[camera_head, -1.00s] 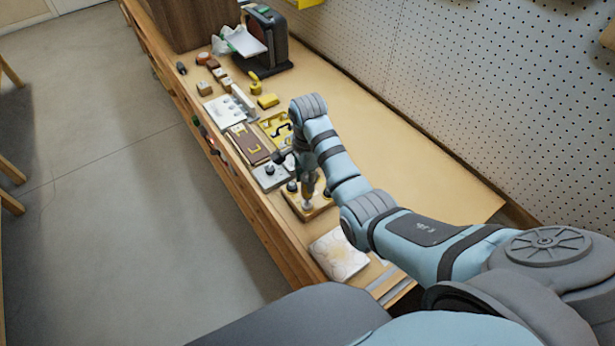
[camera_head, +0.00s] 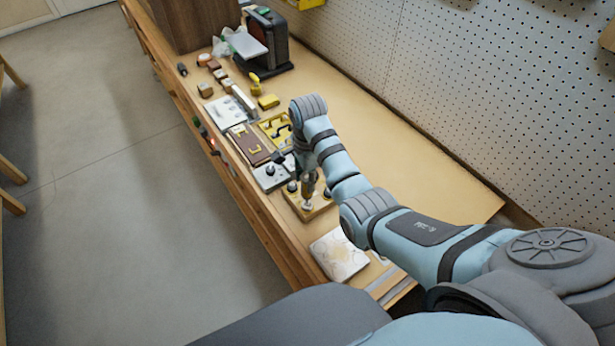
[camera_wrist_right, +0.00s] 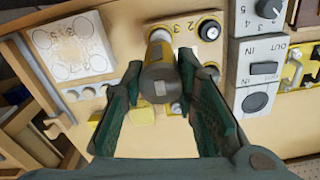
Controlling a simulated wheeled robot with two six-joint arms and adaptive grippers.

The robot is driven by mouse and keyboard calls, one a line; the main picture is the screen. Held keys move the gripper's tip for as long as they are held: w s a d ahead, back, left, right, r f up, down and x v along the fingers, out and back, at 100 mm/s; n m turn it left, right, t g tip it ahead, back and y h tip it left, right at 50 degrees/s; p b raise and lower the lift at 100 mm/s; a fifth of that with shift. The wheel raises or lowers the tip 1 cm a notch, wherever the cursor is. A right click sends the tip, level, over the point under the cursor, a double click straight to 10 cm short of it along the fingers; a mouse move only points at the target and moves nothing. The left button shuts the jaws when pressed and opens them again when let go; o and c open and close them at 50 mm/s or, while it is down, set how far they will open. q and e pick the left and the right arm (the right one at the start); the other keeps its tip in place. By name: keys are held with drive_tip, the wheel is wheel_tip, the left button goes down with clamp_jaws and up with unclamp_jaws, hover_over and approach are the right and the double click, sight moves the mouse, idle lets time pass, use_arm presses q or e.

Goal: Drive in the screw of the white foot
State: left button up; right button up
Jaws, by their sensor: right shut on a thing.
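My right gripper (camera_head: 309,172) points down over the wooden board (camera_head: 321,208). It is shut on a driver-like tool (camera_head: 309,188) with a yellowish part. In the right wrist view, the fingers of my right gripper (camera_wrist_right: 170,85) sit on both sides of the tool's dark grey round end (camera_wrist_right: 160,86). The white foot (camera_head: 307,205) is on the board, right below the tool. It also shows partly behind the tool in the wrist view (camera_wrist_right: 158,36). The screw itself is hidden, and I cannot tell whether the tool touches it. My left gripper is not in view.
A grey switch box (camera_head: 271,178) stands close beside the board, with a brown case (camera_head: 250,146) beyond it. A whitish patterned square (camera_head: 339,254) lies on the near side. A pegboard wall (camera_head: 470,90) bounds the right. The bench right of my arm is clear.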

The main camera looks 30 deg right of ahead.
drive_tip(key=shift+f, duration=0.6)
idle(1.2)
drive_tip(key=shift+w, duration=0.1)
drive_tip(key=shift+r, duration=3.05)
